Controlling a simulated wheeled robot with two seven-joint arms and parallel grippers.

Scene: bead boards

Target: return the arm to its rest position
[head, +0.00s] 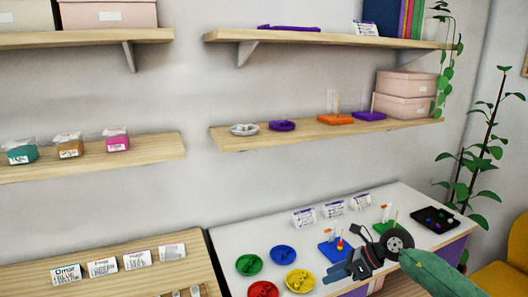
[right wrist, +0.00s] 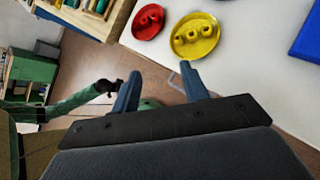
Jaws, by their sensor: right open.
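My right gripper (head: 338,272) is in front of the white table's near edge in the head view, with my green arm reaching in from the lower right. In the right wrist view its two blue fingers (right wrist: 160,72) stand apart with nothing between them. A green arm with a dark end (right wrist: 108,87), seemingly my left one, shows small at the left of that view. Its jaws are too small to read. The left arm does not show in the head view.
The white table (head: 228,240) holds red (head: 263,289), yellow (head: 300,281), green (head: 249,265) and blue (head: 283,254) dishes. A blue pegboard (head: 333,253), a green one and a black tray (head: 435,220) stand further right. A wooden table (head: 190,262) is at the left; shelves hang above.

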